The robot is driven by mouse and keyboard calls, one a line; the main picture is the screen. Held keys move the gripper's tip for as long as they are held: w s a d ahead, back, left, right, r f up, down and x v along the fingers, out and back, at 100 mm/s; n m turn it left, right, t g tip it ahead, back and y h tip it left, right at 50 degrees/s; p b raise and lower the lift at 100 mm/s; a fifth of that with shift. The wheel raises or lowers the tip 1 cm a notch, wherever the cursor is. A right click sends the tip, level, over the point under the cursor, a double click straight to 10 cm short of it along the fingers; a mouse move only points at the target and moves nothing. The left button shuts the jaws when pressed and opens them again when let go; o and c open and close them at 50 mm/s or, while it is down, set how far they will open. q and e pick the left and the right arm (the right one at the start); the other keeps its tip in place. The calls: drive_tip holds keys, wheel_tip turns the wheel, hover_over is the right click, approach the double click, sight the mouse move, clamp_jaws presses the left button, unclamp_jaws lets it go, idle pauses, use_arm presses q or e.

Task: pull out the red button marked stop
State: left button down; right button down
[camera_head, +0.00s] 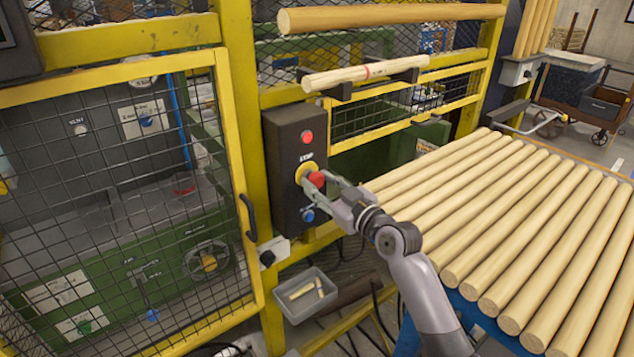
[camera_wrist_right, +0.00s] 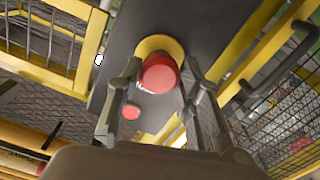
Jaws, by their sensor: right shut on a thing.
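The red stop button (camera_head: 316,179) sits on a yellow round base on the dark control box (camera_head: 283,150), under a label reading STOP. In the wrist view the button (camera_wrist_right: 159,73) is a red mushroom head in front of its yellow ring (camera_wrist_right: 158,44). My right gripper (camera_head: 318,182) is at the button with a finger on either side of it; in the wrist view its fingers (camera_wrist_right: 160,84) flank the head. The gripper is shut on the button. My left gripper is not in view.
The box also carries a red light or button (camera_head: 307,137) above and a blue button (camera_head: 308,215) below. A yellow-framed mesh door (camera_head: 240,170) is to the left. Wooden rods (camera_head: 500,220) lie in a row at right. A grey bin (camera_head: 306,295) with wood pieces is below.

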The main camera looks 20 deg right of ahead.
drive_tip(key=shift+f, duration=0.1)
drive_tip(key=c, duration=1.5)
unclamp_jaws()
drive_tip(key=o, duration=0.4)
drive_tip(key=shift+s+d, duration=0.1)
drive_tip(key=shift+s, duration=0.15)
drive_tip(key=shift+w, duration=0.1)
drive_tip(key=v, duration=1.2)
